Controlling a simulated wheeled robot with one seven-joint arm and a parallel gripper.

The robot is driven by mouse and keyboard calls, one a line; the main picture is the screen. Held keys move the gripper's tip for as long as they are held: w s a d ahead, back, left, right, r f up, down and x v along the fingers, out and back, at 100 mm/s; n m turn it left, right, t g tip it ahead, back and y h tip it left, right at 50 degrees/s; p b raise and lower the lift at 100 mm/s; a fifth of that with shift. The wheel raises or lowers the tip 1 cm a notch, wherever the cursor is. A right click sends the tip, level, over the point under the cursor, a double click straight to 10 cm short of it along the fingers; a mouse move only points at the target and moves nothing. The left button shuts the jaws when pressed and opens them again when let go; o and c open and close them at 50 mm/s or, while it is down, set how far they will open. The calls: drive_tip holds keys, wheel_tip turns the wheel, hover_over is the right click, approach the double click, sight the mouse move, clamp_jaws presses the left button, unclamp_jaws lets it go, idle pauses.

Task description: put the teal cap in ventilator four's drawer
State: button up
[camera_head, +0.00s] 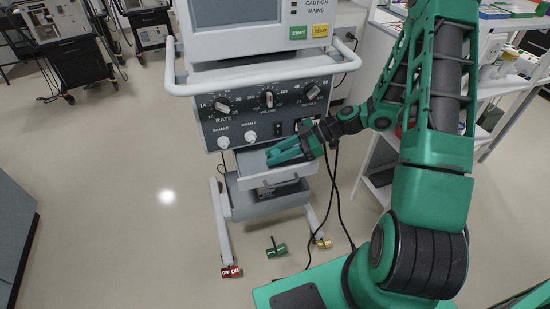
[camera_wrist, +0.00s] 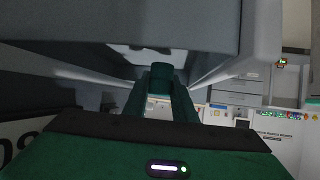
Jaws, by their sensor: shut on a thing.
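My gripper (camera_head: 274,156) reaches in from the right, over the open drawer (camera_head: 275,184) of the ventilator (camera_head: 262,100), just below its knob panel. In the wrist view my gripper (camera_wrist: 160,88) is shut on the teal cap (camera_wrist: 161,74), which sits between the two fingertips. In the head view I cannot tell the cap apart from the green fingers. The drawer is pulled out, with pale walls and a light front. Its inside is partly hidden by my gripper.
A white rail (camera_head: 188,88) runs round the ventilator above the panel. Black cables (camera_head: 333,190) hang on its right. A white shelf (camera_head: 480,100) stands right.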

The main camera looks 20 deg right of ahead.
drive_tip(key=shift+a+f, duration=0.2)
drive_tip(key=shift+f, duration=0.8)
drive_tip(key=shift+a, duration=0.15)
drive_tip(key=shift+f, duration=0.15)
drive_tip(key=o, duration=0.7)
drive_tip(key=shift+d+r, duration=0.2)
drive_tip(key=shift+r, duration=0.05)
drive_tip(key=v, duration=1.1)
drive_tip(key=shift+s+d+r, duration=0.1)
drive_tip(key=shift+s+d, duration=0.05)
drive_tip(key=shift+d, duration=0.15)
